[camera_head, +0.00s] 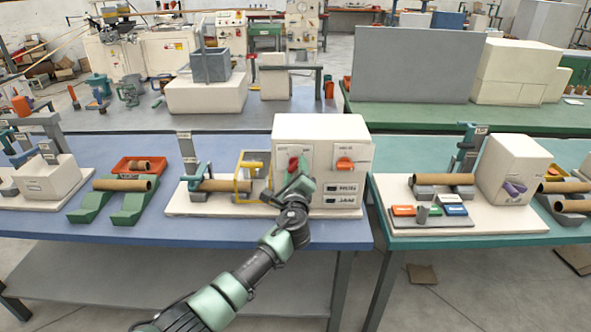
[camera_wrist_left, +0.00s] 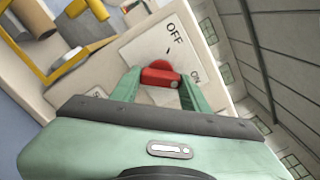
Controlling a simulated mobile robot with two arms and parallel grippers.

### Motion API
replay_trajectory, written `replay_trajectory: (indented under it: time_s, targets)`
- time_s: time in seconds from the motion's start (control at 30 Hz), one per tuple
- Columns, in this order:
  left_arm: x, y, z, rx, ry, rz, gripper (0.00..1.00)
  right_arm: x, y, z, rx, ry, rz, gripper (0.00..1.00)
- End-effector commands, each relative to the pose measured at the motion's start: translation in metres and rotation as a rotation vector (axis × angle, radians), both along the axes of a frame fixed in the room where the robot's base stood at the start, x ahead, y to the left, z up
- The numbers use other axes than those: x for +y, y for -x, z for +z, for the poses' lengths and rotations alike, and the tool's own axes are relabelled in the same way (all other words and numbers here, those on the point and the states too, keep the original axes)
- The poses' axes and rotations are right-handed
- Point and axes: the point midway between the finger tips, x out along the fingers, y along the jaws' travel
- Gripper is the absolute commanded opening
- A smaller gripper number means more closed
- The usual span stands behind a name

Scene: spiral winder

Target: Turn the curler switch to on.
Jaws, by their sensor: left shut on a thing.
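The red curler switch (camera_head: 293,163) sits on the left part of the front panel of a cream control box (camera_head: 322,129). In the left wrist view the red switch (camera_wrist_left: 160,77) is on a pale plate with OFF printed at the upper side and ON at the lower right. My left gripper (camera_head: 295,180) is at the panel, its green fingers (camera_wrist_left: 158,88) on either side of the red switch and shut on it. The gripper partly hides the switch in the head view. I cannot tell exactly which mark the switch points to. My right gripper is not in view.
An orange knob (camera_head: 345,163) is on the same panel, to the right, above two dark label plates. A yellow frame (camera_head: 252,177) stands close left of the box, beside a cardboard tube (camera_head: 222,186). A second bench (camera_head: 480,240) with another machine stands to the right.

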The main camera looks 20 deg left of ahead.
Motion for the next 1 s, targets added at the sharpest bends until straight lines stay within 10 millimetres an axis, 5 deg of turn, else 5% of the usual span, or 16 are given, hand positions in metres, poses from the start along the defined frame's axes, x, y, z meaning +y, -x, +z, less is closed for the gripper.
replay_trajectory:
  time_s: [0.27, 0.3, 0.37, 0.73, 1.0]
  targets:
    - [0.000, 0.000, -0.002, 0.003, -0.007, 0.001, 0.05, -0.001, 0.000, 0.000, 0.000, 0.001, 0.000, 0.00]
    - [0.000, 0.000, -0.002, 0.003, -0.007, 0.001, 0.51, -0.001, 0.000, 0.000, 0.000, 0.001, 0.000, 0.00]
    - [0.000, 0.000, -0.002, 0.003, -0.007, 0.001, 0.67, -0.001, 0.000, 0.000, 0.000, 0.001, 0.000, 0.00]
    - [0.000, 0.003, -0.001, 0.001, -0.003, 0.000, 0.67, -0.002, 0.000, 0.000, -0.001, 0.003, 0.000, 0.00]
    - [-0.010, 0.037, -0.002, 0.000, -0.002, -0.001, 0.67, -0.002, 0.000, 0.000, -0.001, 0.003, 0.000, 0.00]
